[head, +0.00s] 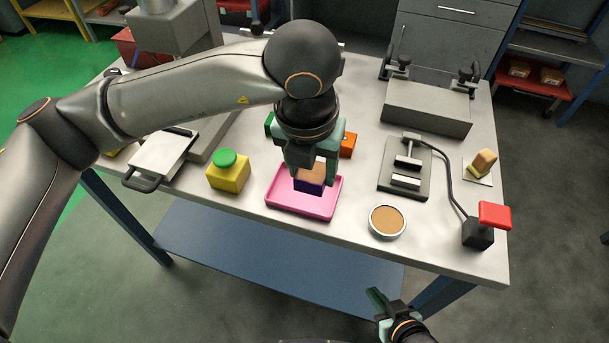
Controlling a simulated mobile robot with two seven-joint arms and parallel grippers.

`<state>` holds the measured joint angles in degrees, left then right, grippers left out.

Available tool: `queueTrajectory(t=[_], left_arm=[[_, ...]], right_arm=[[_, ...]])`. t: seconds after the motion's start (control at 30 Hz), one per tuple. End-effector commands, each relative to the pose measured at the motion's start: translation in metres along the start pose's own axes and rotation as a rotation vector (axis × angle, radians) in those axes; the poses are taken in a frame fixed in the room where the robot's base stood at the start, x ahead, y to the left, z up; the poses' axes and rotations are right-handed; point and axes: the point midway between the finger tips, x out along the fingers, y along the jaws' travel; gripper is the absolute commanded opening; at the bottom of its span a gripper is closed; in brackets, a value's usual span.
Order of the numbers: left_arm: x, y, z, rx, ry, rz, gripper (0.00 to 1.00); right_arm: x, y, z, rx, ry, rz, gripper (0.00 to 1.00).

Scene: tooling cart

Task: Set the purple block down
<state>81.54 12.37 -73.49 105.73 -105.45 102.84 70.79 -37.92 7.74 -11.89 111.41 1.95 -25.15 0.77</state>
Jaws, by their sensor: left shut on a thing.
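The purple block (308,187) is between the fingers of my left gripper (310,176), which is shut on it and points down. A tan surface (311,173) shows between the fingers just above the purple part; I cannot tell if it belongs to the block. The block is over the pink tray (292,206), inside its outline. I cannot tell whether it touches the tray floor. My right gripper (384,304) is at the bottom edge, in front of the table and away from the block; its opening is unclear.
A yellow block with a green knob (229,171) stands left of the tray. A round tan-filled dish (387,222) is to the right. Green and orange (348,144) blocks are behind the gripper. A fixture (405,168) and red-topped switch (494,215) stand further right.

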Motion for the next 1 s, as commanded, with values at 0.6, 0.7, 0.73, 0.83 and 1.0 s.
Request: queueTrajectory(t=[0.6,0.7,0.73,0.83,1.0], left_arm=[[0.079,0.025,0.026,0.001,0.003,-0.001,0.01],[0.092,0.025,0.023,0.001,0.001,-0.002,0.01],[0.094,0.025,0.022,0.002,0.001,-0.002,0.01],[0.095,0.025,0.023,0.002,-0.002,-0.002,0.01],[0.096,0.025,0.022,0.001,-0.002,-0.002,0.01]], right_arm=[[-0.003,0.002,-0.002,0.001,0.004,0.005,0.0],[-0.004,0.002,-0.002,0.001,0.004,0.006,0.0],[-0.004,0.002,-0.002,0.001,0.004,0.006,0.0],[-0.004,0.002,-0.002,0.001,0.003,0.006,0.0],[-0.003,0.003,0.0,0.002,0.001,0.007,0.0]])
